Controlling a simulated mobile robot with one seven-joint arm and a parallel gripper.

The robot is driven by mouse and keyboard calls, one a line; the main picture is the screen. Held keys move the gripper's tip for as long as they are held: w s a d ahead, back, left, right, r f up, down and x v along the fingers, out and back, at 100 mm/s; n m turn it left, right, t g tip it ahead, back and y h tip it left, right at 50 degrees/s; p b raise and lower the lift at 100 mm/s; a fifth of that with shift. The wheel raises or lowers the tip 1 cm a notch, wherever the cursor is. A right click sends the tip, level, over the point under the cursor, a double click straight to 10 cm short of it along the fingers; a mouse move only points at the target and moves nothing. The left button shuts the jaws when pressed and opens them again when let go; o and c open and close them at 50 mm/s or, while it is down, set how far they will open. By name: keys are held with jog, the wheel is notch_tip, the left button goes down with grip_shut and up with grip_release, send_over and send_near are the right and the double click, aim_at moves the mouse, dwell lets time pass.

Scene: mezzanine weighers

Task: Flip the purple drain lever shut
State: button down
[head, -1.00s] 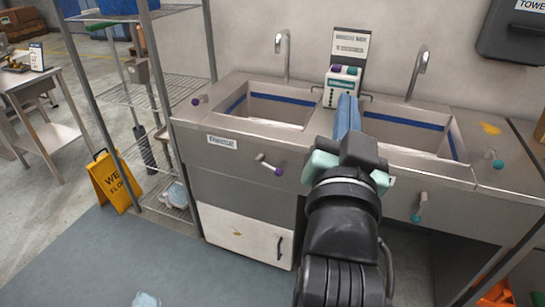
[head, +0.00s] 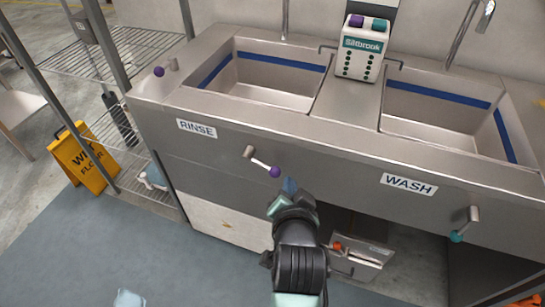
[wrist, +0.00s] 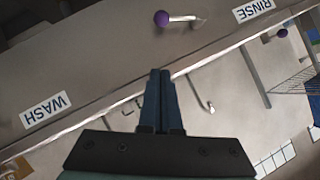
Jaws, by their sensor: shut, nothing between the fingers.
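The purple drain lever (head: 266,165) is on the sink's front panel, right of the RINSE label. Its purple knob points right and slightly down from its grey pivot. In the wrist view its purple knob (wrist: 162,18) and metal arm show at the top, ahead of the fingertips. My gripper (head: 290,185) is shut and empty, just below and right of the knob in the head view. In the wrist view the blue fingers (wrist: 160,75) are together, with a visible gap to the knob. I cannot tell their exact distance from the panel.
A teal-knobbed lever (head: 467,226) is right of the WASH label (head: 409,185). Another purple knob (head: 159,71) is at the sink's left end. A dispenser (head: 362,48) stands between the basins. A yellow wet-floor sign (head: 84,158) stands left.

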jog(key=shift+w+f, duration=0.15)
jog(key=shift+f, duration=0.3)
jog(key=b, duration=0.2)
send_over(280, 173)
jog(key=s+d, duration=0.2)
jog(key=s, duration=0.2)
notch_tip(280, 173, down, 5)
jog(key=shift+w+a+f, duration=0.45)
jog(key=shift+a+f, duration=0.05)
jog(key=shift+f, duration=0.3)
jog(key=shift+w+a+f, duration=0.4)
jog(key=shift+a+f, duration=0.1)
jog(key=shift+f, duration=0.25)
